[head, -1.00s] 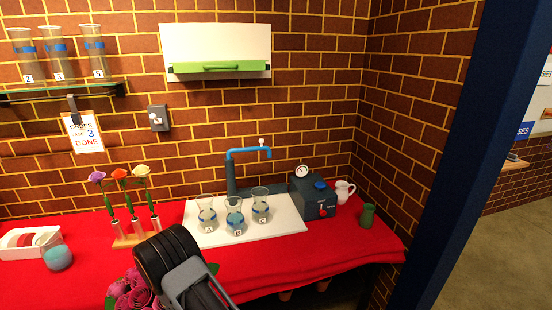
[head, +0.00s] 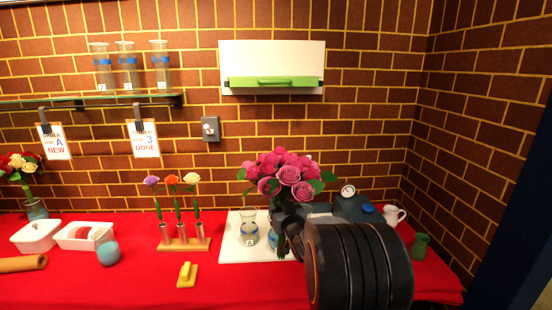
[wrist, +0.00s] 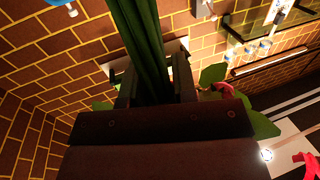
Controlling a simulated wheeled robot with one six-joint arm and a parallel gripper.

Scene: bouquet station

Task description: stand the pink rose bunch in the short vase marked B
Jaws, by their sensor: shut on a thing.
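The pink rose bunch (head: 286,174) is upright in the head view, its blooms in front of the brick wall. My gripper (head: 292,232) is shut on its green stems, which also run up between the jaws in the wrist view (wrist: 142,45). The stem ends hang in front of the white board, beside the vases. A sliver of a vase with blue water (head: 272,238) shows just left of the stems. It stands where vase B stood, but its label is hidden. I cannot tell whether the stems are over or in front of it.
Vase A (head: 249,230) stands on the white board (head: 232,250), close left of the stems. My arm hides the board's right part and the third vase. A white jug (head: 393,215) is right.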

